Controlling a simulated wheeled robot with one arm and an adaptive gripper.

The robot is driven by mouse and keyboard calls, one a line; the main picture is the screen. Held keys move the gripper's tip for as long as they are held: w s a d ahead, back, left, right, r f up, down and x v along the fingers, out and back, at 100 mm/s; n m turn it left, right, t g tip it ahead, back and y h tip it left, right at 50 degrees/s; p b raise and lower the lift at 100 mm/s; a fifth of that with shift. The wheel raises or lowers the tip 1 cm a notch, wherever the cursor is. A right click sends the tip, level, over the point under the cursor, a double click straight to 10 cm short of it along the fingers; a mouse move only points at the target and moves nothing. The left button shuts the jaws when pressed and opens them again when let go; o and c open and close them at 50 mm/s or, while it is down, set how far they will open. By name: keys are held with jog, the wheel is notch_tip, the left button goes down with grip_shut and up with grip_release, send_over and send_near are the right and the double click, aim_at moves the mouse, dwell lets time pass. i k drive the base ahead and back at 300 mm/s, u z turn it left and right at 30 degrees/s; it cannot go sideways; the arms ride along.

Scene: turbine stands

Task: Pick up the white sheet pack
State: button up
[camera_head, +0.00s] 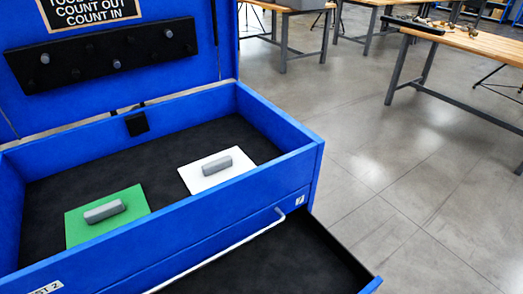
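The white sheet pack (200,178) lies flat on the black floor of the blue chest's upper compartment, towards its right side. A grey rounded block (217,164) sits on top of it, like a handle. A green sheet pack (128,206) with a similar grey block (104,211) lies to its left, apart from it. My gripper is not in view.
The blue chest (290,160) has raised walls around the packs and an upright open lid (170,75) behind. A lower drawer (300,262) is pulled out at the front. Wooden workbenches (470,38) stand behind on the right. The grey floor right of the chest is clear.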

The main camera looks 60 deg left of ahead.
aim_at(198, 177)
jog(key=i, duration=2.5)
jog(key=u, duration=5.05)
jog(key=i, duration=1)
